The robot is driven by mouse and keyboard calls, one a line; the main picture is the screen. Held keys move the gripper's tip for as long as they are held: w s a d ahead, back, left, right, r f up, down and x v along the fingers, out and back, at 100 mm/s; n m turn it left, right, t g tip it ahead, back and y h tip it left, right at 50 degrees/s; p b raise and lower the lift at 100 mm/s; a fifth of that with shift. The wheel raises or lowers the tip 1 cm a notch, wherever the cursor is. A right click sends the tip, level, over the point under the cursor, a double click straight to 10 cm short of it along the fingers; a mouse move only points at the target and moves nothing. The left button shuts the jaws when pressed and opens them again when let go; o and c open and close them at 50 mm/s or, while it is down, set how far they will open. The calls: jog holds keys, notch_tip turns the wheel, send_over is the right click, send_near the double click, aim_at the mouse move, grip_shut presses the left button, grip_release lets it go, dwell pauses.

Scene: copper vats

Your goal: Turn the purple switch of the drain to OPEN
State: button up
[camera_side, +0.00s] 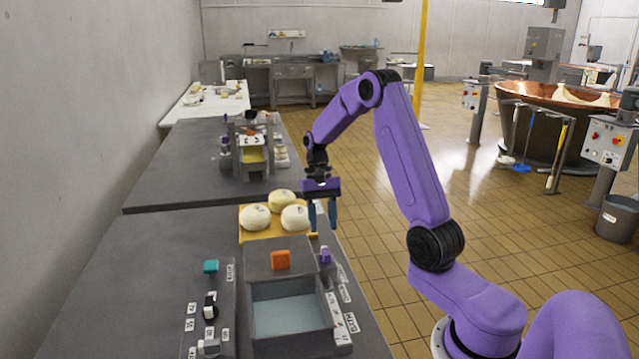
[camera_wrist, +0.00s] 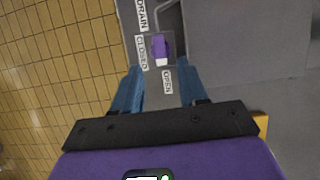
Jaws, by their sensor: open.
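The purple drain switch (camera_side: 325,256) sits on the right side of the near counter, beside the basin. In the wrist view the switch (camera_wrist: 159,46) shows a white end pointing down the picture, towards the OPEN label (camera_wrist: 167,82). The CLOSED label (camera_wrist: 142,52) lies to its left and the DRAIN label (camera_wrist: 142,14) is above that. I cannot tell whether the white end marks the setting. My gripper (camera_side: 322,226) is open and empty, above and behind the switch in the side view. In the wrist view its blue fingers (camera_wrist: 158,78) straddle the line below the switch, apart from it.
The basin (camera_side: 290,312) has an orange block (camera_side: 281,260) at its back edge. White cheeses (camera_side: 256,217) on a yellow board are left of my gripper. A panel with a teal switch (camera_side: 211,266) stands left of the basin. Open floor lies right of the counter.

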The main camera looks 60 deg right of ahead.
jog(key=v, duration=1)
jog(key=shift+r, duration=0.4)
jog(key=s+a+n+h, duration=0.1)
jog(key=s+a+n, duration=0.15)
jog(key=a, duration=0.35)
jog(key=s+a+n+t+h, duration=0.1)
jog(key=s+a+n, duration=0.1)
jog(key=a+n, duration=0.35)
jog(key=s+a+n+h, duration=0.1)
jog(key=s+a+n, duration=0.15)
jog(key=a, duration=0.55)
jog(key=s+a+f+n+t, duration=0.1)
jog(key=s+n, duration=0.4)
jog(key=s, duration=0.5)
jog(key=s+a+f+n+t, duration=0.1)
jog(key=s+a+f+n, duration=0.2)
jog(key=s+n, duration=0.3)
jog(key=s, duration=0.5)
jog(key=shift+s+a+f+t, duration=0.2)
jog(key=shift+a+f+t, duration=0.1)
jog(key=shift+a, duration=0.1)
